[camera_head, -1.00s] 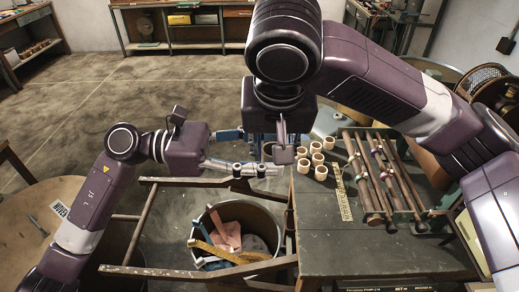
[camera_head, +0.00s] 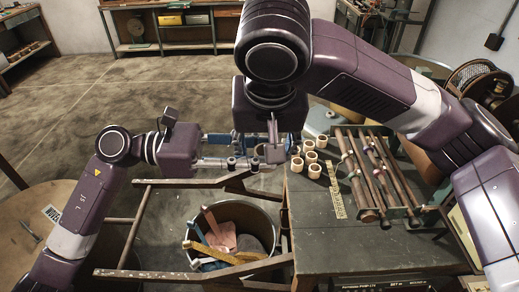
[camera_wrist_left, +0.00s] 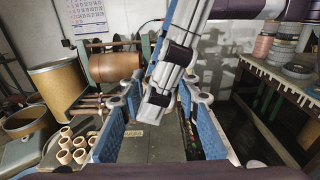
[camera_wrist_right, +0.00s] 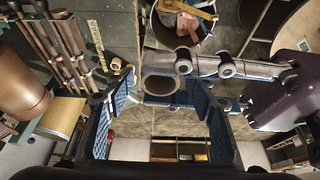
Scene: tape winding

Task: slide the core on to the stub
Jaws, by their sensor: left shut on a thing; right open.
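A pale tan ring-shaped core (camera_head: 261,150) shows partly between the two grippers in the head view. In the right wrist view the core's rim (camera_wrist_right: 145,87) is seen end-on. My left gripper (camera_head: 250,158) is shut on the core at its fingertips. My right gripper (camera_head: 272,150) hangs from above, its fingers open on either side of the core and the left fingertips. I cannot make out the stub with certainty.
Several cores (camera_head: 314,170) stand on the dark bench (camera_head: 315,235) at the right, beside a yellow ruler (camera_head: 337,200). A green rack with rods (camera_head: 372,180) stands further right. A bin of tape scraps (camera_head: 200,255) is on the floor below, inside a wooden frame (camera_head: 135,235).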

